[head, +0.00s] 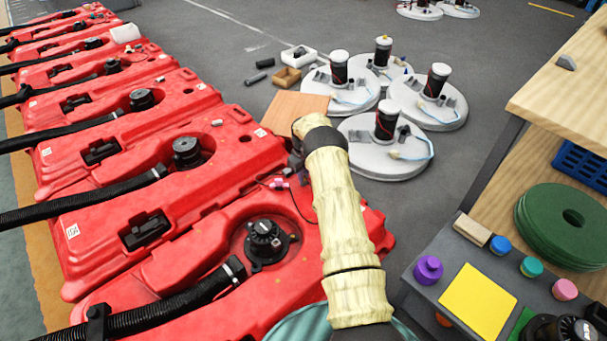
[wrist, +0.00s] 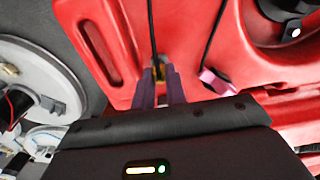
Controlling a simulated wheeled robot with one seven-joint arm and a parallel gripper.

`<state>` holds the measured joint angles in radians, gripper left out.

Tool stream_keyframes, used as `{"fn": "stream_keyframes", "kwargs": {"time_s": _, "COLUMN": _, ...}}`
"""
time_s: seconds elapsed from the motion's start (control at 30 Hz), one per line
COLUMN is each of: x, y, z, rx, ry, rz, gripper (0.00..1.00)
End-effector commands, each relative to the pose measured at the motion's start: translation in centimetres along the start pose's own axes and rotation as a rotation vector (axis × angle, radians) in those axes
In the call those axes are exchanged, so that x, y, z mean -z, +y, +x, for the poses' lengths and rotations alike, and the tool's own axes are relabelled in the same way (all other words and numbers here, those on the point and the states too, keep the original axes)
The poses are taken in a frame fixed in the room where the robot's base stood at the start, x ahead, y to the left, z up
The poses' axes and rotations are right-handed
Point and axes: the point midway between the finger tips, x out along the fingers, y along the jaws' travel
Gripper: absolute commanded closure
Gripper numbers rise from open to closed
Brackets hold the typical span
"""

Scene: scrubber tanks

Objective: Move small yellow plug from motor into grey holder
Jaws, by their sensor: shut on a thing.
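In the wrist view my gripper (wrist: 158,88) points at the red tank (wrist: 225,30), with its dark purple fingers close together. In the head view the arm hides the fingertips; the dark wrist (head: 296,160) is over the right end of the nearest red tanks. Motors with white caps stand on round white bases; the nearest motor (head: 386,124) is right of my arm. I cannot make out which part is the grey holder.
A pink connector (wrist: 214,80) lies on the red tank, beside my fingers. Red tanks with black hoses (head: 90,195) fill the left. A workbench with a yellow pad (head: 478,302) and coloured knobs is at the lower right. Grey floor is open behind the motors.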

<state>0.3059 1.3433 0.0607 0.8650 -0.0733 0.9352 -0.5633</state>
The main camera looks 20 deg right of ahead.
Motion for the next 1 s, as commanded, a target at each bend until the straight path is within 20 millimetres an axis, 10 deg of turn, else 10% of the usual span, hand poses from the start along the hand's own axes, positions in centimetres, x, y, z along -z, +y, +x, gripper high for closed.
{"fn": "stream_keyframes", "kwargs": {"time_s": 0.47, "x": 0.0, "y": 0.0, "z": 1.3, "rx": 0.0, "ry": 0.0, "rz": 0.0, "gripper": 1.0}}
{"fn": "stream_keyframes", "kwargs": {"time_s": 0.6, "x": 0.0, "y": 0.0, "z": 1.2, "rx": 0.0, "ry": 0.0, "rz": 0.0, "gripper": 0.63}}
{"fn": "stream_keyframes", "kwargs": {"time_s": 1.0, "x": 0.0, "y": 0.1, "z": 1.1, "rx": -0.003, "ry": 0.001, "rz": 0.0, "gripper": 0.4}}
